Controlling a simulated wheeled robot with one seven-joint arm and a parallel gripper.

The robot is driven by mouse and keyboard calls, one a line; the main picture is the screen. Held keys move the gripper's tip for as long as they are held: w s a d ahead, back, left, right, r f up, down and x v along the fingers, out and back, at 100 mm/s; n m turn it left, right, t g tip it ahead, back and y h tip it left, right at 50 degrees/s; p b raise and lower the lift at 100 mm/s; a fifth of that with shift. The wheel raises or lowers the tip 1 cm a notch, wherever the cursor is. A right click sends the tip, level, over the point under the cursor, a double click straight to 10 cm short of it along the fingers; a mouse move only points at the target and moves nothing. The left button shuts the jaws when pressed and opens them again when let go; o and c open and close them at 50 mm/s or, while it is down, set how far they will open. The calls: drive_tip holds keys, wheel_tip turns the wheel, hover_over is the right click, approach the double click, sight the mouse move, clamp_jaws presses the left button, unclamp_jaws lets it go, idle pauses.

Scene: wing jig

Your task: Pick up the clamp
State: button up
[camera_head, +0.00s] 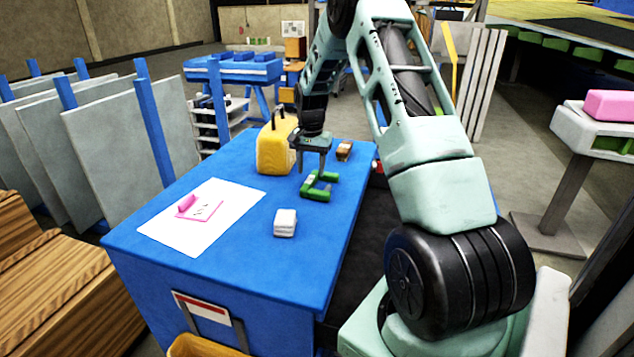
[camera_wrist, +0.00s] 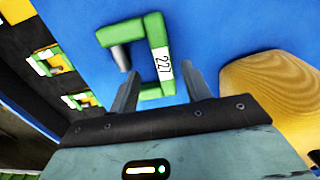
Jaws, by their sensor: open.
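The clamp (camera_head: 319,187) is a green C-shaped piece lying on the blue table near its right side. My gripper (camera_head: 312,170) is just above the clamp, pointing down. In the wrist view my gripper (camera_wrist: 162,88) has its two fingers apart, with the near part of the clamp showing between and beyond them. Whether the fingers touch the clamp cannot be told.
On the blue table (camera_head: 130,240) a yellow container (camera_head: 275,147) stands close left of my gripper. A small brown item (camera_head: 344,150) lies behind the clamp, and a white block (camera_head: 285,223) in front. A white sheet (camera_head: 170,228) with a pink item (camera_head: 186,204) lies at left.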

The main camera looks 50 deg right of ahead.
sight(310, 179)
drive_tip(key=shift+w+d+f+p, duration=0.15)
drive_tip(key=shift+f+p, duration=0.5)
drive_tip(key=shift+f, duration=0.5)
drive_tip(key=shift+w+a+f+p, duration=0.15)
drive_tip(key=shift+f+p, duration=0.45)
drive_tip(key=shift+f, duration=0.55)
drive_tip(key=shift+d, duration=0.1)
clamp_jaws()
drive_tip(key=shift+r, duration=0.1)
